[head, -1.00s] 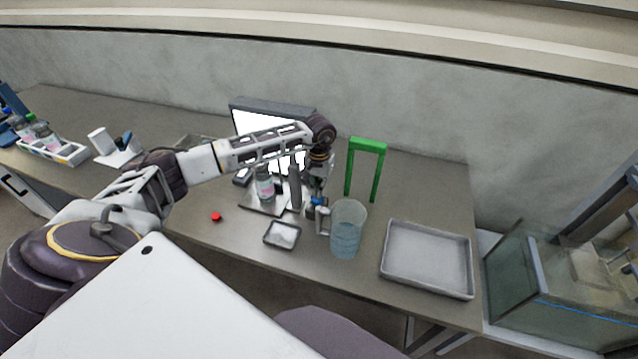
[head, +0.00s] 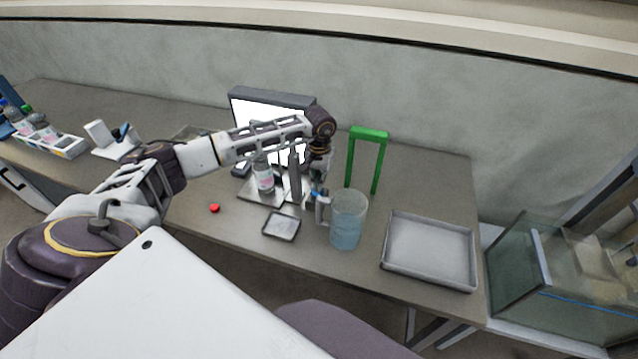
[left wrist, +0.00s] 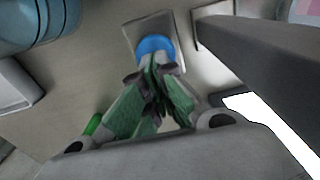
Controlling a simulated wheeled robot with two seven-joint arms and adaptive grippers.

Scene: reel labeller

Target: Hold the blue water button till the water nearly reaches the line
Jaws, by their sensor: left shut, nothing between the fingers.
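A clear jug (head: 348,222) with a handle on its left stands on the table and holds light blue water. Its rim is above the water, and I cannot make out a line on it. It also shows at the upper left of the left wrist view (left wrist: 40,25). The blue button (left wrist: 155,45) sits on a small grey plate (left wrist: 160,25). My left gripper (head: 317,192) is shut and empty, pointing down beside the jug's handle. In the left wrist view its fingertips (left wrist: 154,65) meet at the button's near edge and seem to touch it. My right gripper is out of view.
A green frame (head: 367,158) stands behind the jug and a grey tray (head: 430,250) lies to its right. A small dish (head: 281,226), a labelled bottle (head: 264,178) and a red knob (head: 214,208) are to the left. A screen (head: 272,105) stands behind my arm.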

